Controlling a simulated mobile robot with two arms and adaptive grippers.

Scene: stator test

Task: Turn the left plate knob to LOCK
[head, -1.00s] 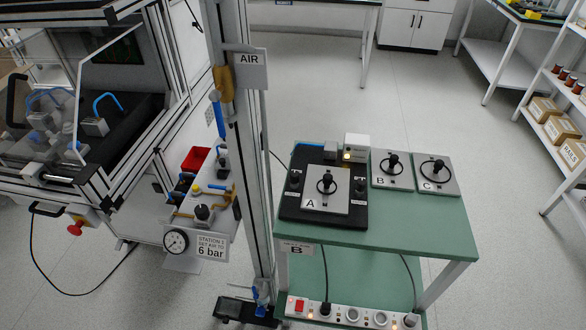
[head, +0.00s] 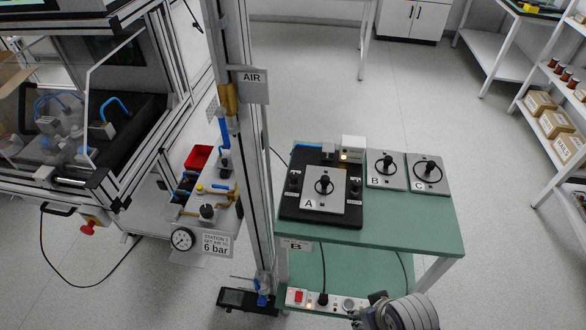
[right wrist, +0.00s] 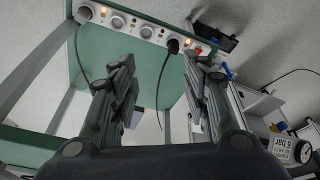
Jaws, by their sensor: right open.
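Plate A (head: 332,206) is a light grey plate with a dark round handle (head: 324,184), lying on a black base (head: 297,212) on the green table. The left plate knob (head: 293,181) is a small dark knob on the base, left of plate A; its setting is too small to read. A similar right knob (head: 355,187) sits on the other side. My right gripper (head: 368,311) is at the bottom edge of the head view, low in front of the table and well apart from the knob. Its two fingers are spread and empty in the right wrist view (right wrist: 160,95). My left gripper is out of view.
Plates B (head: 384,180) and C (head: 431,186) lie at the right of the green table (head: 400,231). A white box with a lit lamp (head: 353,149) stands behind the base. An upright post (head: 246,170) with an AIR sign rises left of the table. A power strip (head: 335,304) runs below.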

